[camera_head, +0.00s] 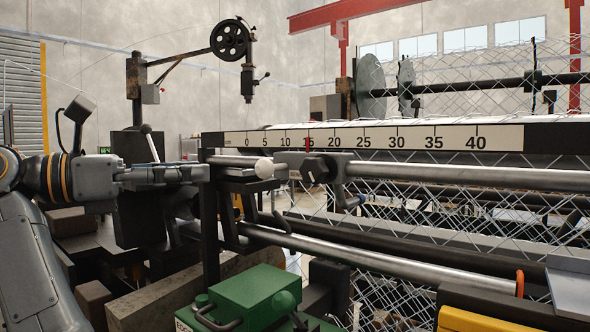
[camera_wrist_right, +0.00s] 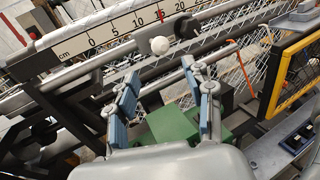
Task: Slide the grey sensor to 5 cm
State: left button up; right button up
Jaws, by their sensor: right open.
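The grey sensor (camera_head: 340,161) is a block with a dark knob, riding on the metal rail under the ruler (camera_head: 380,138). A red pointer (camera_head: 308,141) stands at about the 15 mark. A white ball (camera_head: 264,166) sits just left of the sensor; the ball also shows in the right wrist view (camera_wrist_right: 160,45).
A green box (camera_head: 255,297) stands low in front of the rail. Wire mesh (camera_head: 470,215) and long rollers lie behind and below the rail. A yellow-edged panel (camera_head: 490,320) is at the lower right. A dark post (camera_head: 210,225) supports the left end.

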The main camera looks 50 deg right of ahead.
aim_at(265, 167)
jog(key=p+x, duration=0.1)
jog(key=x, duration=1)
jog(key=shift+d+r, duration=0.1)
jog(key=shift+d, duration=0.15)
jog(key=shift+s+d, duration=0.15)
jog(key=shift+d, duration=0.3)
pick_arm(q)
jog(key=shift+w+a+r, duration=0.25)
jog(key=shift+a+r, duration=0.05)
jog(key=shift+a, duration=0.3)
jog(key=shift+w+a+r, duration=0.25)
jog(key=shift+a, duration=0.3)
jog(key=shift+a, duration=0.1)
pick_arm(e)
grip_shut()
pick_arm(q)
jog(key=shift+a, duration=0.2)
